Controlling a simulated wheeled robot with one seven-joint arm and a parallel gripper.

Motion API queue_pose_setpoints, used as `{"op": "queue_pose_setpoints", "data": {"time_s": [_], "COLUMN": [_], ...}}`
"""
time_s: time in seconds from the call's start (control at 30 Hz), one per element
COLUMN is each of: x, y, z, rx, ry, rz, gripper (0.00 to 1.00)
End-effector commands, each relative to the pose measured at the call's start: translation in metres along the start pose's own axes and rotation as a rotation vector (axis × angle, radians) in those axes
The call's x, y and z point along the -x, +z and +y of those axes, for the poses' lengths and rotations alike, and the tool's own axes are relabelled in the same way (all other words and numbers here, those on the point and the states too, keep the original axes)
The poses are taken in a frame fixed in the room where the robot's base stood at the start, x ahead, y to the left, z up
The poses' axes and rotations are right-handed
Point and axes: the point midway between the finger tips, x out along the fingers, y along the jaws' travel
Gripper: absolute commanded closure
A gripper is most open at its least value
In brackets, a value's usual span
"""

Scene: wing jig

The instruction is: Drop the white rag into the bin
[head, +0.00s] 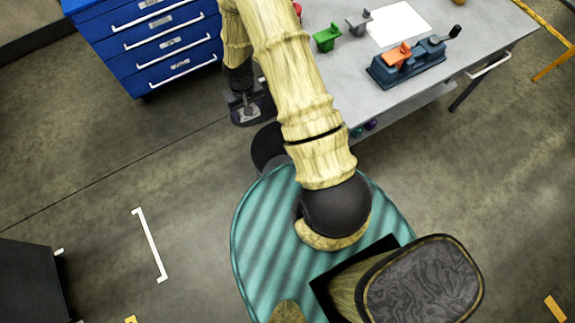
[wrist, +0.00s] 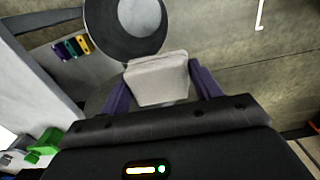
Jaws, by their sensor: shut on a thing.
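The white rag (wrist: 157,80) is a pale, folded block in the wrist view. My gripper (wrist: 160,72) is shut on it, with a purple finger on each side. The bin (wrist: 97,22) is a round, dark-rimmed shape with a paler inside, just past the rag at the top of the wrist view. In the head view the dark bin (head: 266,148) stands on the floor by the bench corner, partly hidden by my arm. My gripper (head: 247,111) is just above and left of it there. The rag cannot be made out in the head view.
The grey bench (head: 425,85) carries a green block-like part (head: 327,38), a grey part (head: 359,22), a white sheet (head: 399,24) and a blue vise (head: 407,66) with an orange piece. A blue drawer cabinet (head: 150,45) stands at upper left. The floor at left is mostly clear.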

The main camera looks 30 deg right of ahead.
Motion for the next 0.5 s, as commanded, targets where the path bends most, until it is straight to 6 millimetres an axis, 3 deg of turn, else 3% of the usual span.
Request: {"op": "queue_pose_setpoints", "data": {"time_s": [0.33,0.5], "x": [-0.003,-0.026], "y": [0.0,0.0], "z": [0.004,0.013], "rx": [-0.006,-0.007], "ry": [0.0,0.001], "rz": [0.0,-0.002], "gripper": [0.62,0.62]}}
